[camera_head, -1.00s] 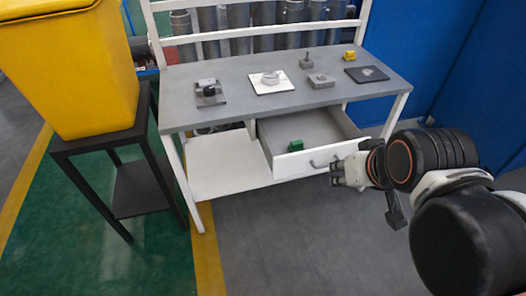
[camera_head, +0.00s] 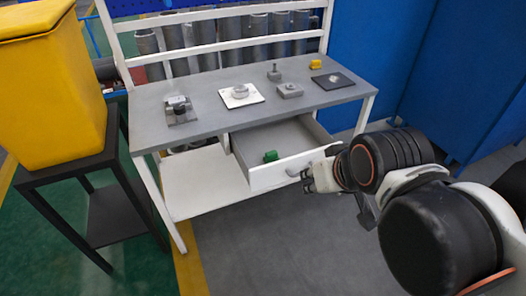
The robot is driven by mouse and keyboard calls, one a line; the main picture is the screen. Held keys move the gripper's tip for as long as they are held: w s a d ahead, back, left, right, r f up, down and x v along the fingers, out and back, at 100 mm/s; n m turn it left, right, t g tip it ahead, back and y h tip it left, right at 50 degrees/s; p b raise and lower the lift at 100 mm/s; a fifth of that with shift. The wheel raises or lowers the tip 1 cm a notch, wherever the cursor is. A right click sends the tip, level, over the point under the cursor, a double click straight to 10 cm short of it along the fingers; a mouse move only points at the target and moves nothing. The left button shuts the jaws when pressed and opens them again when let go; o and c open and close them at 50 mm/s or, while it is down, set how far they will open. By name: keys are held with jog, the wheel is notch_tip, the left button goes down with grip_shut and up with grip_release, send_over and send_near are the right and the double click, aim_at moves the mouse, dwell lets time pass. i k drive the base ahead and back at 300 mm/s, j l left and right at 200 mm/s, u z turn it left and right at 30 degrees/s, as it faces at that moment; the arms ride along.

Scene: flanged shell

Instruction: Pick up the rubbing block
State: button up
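A small green block (camera_head: 270,156) lies inside the open drawer (camera_head: 240,150) under the workbench, near the drawer's front left; I cannot tell for certain whether it is the rubbing block. A small yellow piece (camera_head: 316,64) sits at the back right of the bench top. My gripper (camera_head: 306,180) is just in front of the drawer's front, close to the right part of its handle (camera_head: 293,172). It appears to hold nothing. Its fingers are too small to tell whether they are open or shut, or whether they touch the handle.
The grey workbench (camera_head: 205,87) carries a white plate with a ring (camera_head: 241,104), a dark plate (camera_head: 343,84), a metal device (camera_head: 178,117) and small grey blocks (camera_head: 290,91). A yellow bin (camera_head: 55,95) stands on a black stand (camera_head: 75,165) at left. Floor in front is clear.

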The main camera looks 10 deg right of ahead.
aim_at(271, 156)
jog(key=i+j+z, duration=0.2)
jog(key=j, duration=0.15)
jog(key=i+j+z, duration=0.2)
jog(key=j, duration=0.15)
jog(key=j+z, duration=0.2)
jog(key=j, duration=0.15)
jog(key=i+j+z, duration=0.25)
jog(key=j, duration=0.15)
jog(key=k, duration=0.1)
